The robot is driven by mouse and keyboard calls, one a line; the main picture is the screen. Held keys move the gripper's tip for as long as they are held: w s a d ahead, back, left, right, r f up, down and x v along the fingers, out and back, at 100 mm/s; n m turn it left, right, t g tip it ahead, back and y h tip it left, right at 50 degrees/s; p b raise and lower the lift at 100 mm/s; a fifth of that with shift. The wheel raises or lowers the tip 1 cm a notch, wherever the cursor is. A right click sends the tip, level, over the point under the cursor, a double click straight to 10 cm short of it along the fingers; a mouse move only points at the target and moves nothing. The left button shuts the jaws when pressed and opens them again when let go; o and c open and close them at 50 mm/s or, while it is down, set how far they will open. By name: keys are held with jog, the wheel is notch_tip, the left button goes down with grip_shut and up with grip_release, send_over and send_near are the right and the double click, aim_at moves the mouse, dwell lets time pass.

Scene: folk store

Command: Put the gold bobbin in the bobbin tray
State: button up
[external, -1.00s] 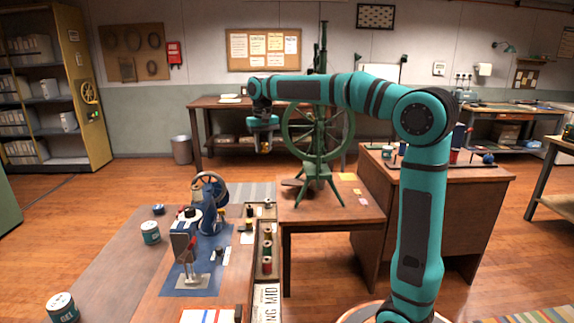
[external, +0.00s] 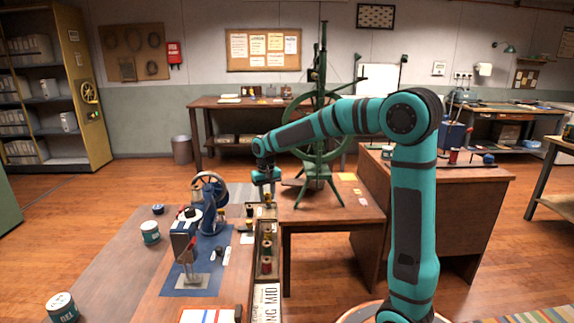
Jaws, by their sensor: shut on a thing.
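My gripper (external: 267,188) is lowered over the far end of a narrow wooden tray (external: 256,270) beside the sewing machine. It is shut on a small bobbin (external: 268,201) that looks gold, though the jaws partly hide it and it is very small in the picture. I cannot tell whether the bobbin touches the surface below.
A blue sewing machine (external: 210,212) stands on a blue mat left of the tray. A green spinning wheel (external: 318,172) stands on the brown table (external: 335,222) just right of my gripper. Teal tins (external: 150,233) stand at the left. The floor between the furniture is clear.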

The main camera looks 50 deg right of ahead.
aim_at(268, 215)
jog(key=shift+f, duration=3.35)
jog(key=shift+f, duration=0.15)
jog(key=o, duration=0.7)
notch_tip(268, 215, up, 12)
jog(key=shift+r, duration=0.15)
